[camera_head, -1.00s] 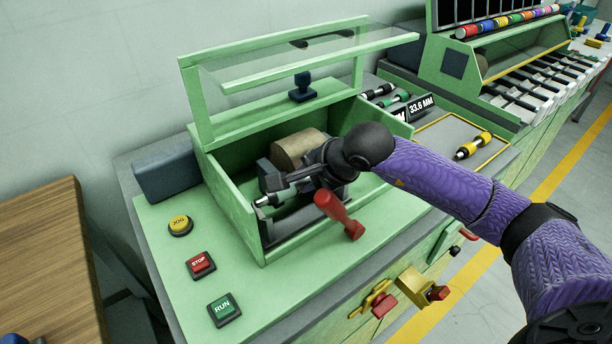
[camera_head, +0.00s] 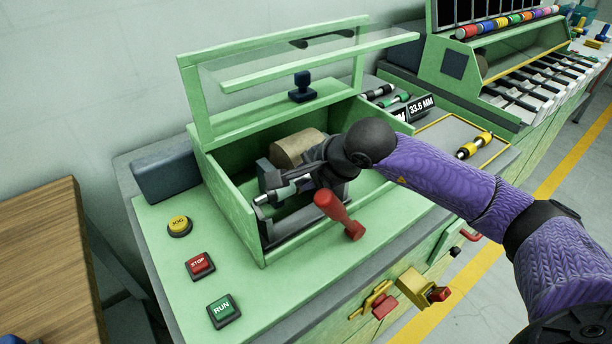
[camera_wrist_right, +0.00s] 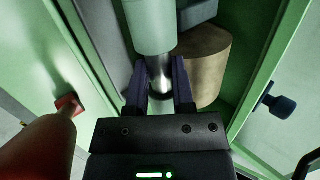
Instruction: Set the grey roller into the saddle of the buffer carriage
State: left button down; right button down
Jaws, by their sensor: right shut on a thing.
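My right gripper (camera_head: 309,177) reaches into the open green housing (camera_head: 239,203). It is shut on the metal shaft end of the pale grey roller (camera_head: 289,189). In the right wrist view the gripper (camera_wrist_right: 160,80) grips that shaft, and the roller (camera_wrist_right: 151,22) extends ahead of it. The roller lies roughly level, its free metal end toward the housing's left wall. A tan drum (camera_head: 298,148) is behind it, and a dark grey block (camera_head: 268,172) is beside the drum. The carriage's saddle is not clearly visible, so contact with it cannot be told. My left gripper is out of view.
A raised clear cover (camera_head: 300,60) hangs above the housing. A red handle (camera_head: 336,212) sticks out at its front, close to my wrist. Jog (camera_head: 180,224), stop (camera_head: 200,263) and run (camera_head: 223,308) buttons are at the left. A yellow-banded roller (camera_head: 474,146) lies in a tray at right.

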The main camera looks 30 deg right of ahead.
dwell(0.4)
jog(key=shift+f+b, duration=0.55)
jog(key=shift+f, duration=0.05)
jog(key=shift+r, duration=0.1)
grip_release()
dwell(0.5)
jog(key=shift+s+d+r, duration=0.1)
jog(key=shift+s+r, duration=0.05)
jog(key=shift+r, duration=0.1)
jog(key=p+v, duration=0.1)
jog(key=v, duration=0.8)
jog(key=shift+p, duration=0.3)
